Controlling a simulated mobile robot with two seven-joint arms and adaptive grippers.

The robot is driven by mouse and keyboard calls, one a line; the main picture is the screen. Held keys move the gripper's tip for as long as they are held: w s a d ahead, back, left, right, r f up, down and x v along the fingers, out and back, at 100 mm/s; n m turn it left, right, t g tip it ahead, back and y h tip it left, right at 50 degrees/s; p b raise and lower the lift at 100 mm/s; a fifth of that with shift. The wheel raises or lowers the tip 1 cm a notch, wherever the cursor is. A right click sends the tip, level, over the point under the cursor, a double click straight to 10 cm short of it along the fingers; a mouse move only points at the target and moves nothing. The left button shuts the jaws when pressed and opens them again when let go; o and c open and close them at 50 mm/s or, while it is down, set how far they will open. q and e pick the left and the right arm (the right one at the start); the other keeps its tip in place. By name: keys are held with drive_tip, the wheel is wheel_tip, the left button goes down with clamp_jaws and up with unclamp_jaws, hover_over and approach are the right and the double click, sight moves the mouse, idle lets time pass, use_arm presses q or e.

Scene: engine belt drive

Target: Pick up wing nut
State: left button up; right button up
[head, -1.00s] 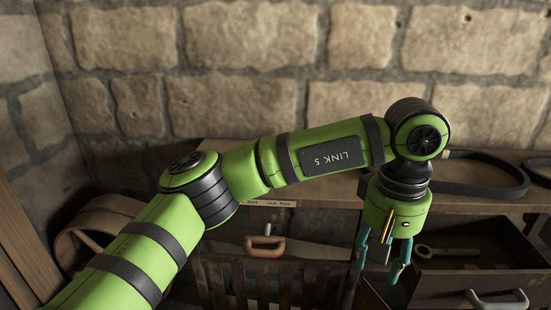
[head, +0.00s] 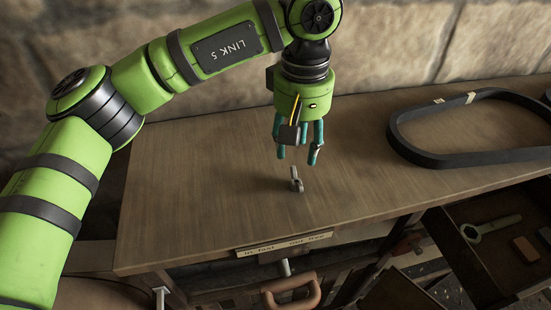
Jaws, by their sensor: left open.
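The wing nut (head: 297,182) is a small grey metal piece on the wooden tabletop, with one wing pointing up. My left gripper (head: 298,155) hangs just above it, pointing down, with its teal fingers apart and nothing between them. A clear gap shows between the fingertips and the wing nut. My right gripper is not in view.
A black belt loop (head: 420,157) lies on the table (head: 200,205) to the right. An open drawer (head: 470,262) below at the right holds a wrench (head: 490,228) and small blocks. A stone wall stands behind. The tabletop around the wing nut is clear.

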sight(296, 181)
use_arm(q)
drive_tip(key=shift+s+d+f, duration=0.15)
drive_tip(key=shift+s+f, duration=0.05)
drive_tip(key=shift+f, duration=0.1)
drive_tip(key=shift+s+d+f+p, duration=0.15)
drive_tip(key=shift+s+f+p, duration=0.15)
drive_tip(key=shift+f+p, duration=0.55)
drive_tip(key=f, duration=0.1)
drive_tip(key=f+p, duration=0.1)
drive_tip(key=f, duration=0.1)
drive_tip(key=shift+w+a+f+p, duration=0.3)
drive_tip(key=shift+p, duration=0.1)
drive_tip(key=shift+f, duration=0.25)
drive_tip(key=shift+d, duration=0.1)
clamp_jaws()
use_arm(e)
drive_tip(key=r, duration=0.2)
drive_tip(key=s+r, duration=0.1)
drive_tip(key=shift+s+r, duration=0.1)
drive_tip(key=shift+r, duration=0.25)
